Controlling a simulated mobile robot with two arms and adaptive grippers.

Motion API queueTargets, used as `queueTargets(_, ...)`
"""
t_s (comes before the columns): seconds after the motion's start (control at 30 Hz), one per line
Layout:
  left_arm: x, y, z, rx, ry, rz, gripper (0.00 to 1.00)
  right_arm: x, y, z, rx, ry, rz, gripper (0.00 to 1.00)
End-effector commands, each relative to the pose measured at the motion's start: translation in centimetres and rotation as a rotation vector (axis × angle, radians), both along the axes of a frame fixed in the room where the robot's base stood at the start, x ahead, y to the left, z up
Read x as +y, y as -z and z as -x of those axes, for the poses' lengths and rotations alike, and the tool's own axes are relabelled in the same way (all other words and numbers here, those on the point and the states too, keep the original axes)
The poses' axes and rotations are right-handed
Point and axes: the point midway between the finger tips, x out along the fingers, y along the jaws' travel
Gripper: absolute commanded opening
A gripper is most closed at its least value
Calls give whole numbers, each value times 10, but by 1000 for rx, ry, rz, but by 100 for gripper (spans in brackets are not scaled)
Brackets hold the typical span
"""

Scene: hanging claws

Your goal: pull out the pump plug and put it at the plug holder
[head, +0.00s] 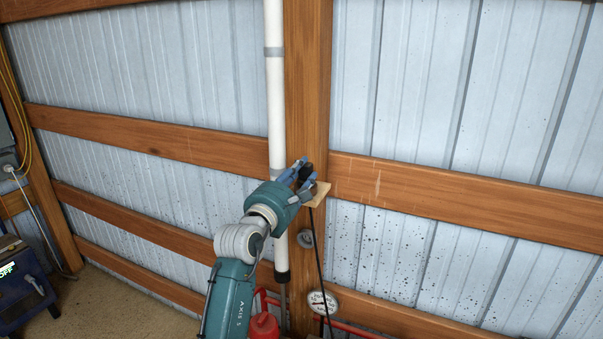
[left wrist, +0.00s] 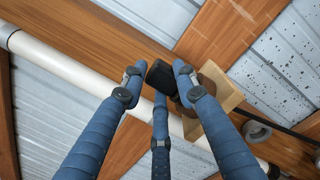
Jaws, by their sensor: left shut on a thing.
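The black pump plug (head: 306,171) is in front of the wooden post, between the blue fingers of my left gripper (head: 301,176). In the left wrist view the plug (left wrist: 160,75) sits between the three fingertips, and the gripper is shut on it. The plug holder, a pale wooden piece (head: 319,194), is on the post just below and right of the plug. It also shows in the left wrist view (left wrist: 226,95), partly behind a finger. I cannot tell whether the plug touches it. A black cable (head: 318,250) hangs below the holder. My right gripper is out of view.
A white vertical pipe (head: 275,100) runs just left of the post (head: 307,70). Wooden rails (head: 430,191) cross the corrugated wall. A round gauge (head: 322,302) and a red tank (head: 263,326) are below. A blue machine (head: 25,290) stands at the lower left.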

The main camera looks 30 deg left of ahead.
Motion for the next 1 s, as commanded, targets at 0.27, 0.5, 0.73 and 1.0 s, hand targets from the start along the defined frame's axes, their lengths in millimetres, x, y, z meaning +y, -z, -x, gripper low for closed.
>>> queueTargets(0.27,0,9,0,-1,0,0,0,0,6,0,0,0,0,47)
queueTargets(0.5,0,9,0,-1,0,0,51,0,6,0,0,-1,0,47)
queueTargets(0.73,0,10,0,0,0,0,51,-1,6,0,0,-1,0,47)
queueTargets(1.0,-2,14,34,0,-1,0,51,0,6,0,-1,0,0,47)
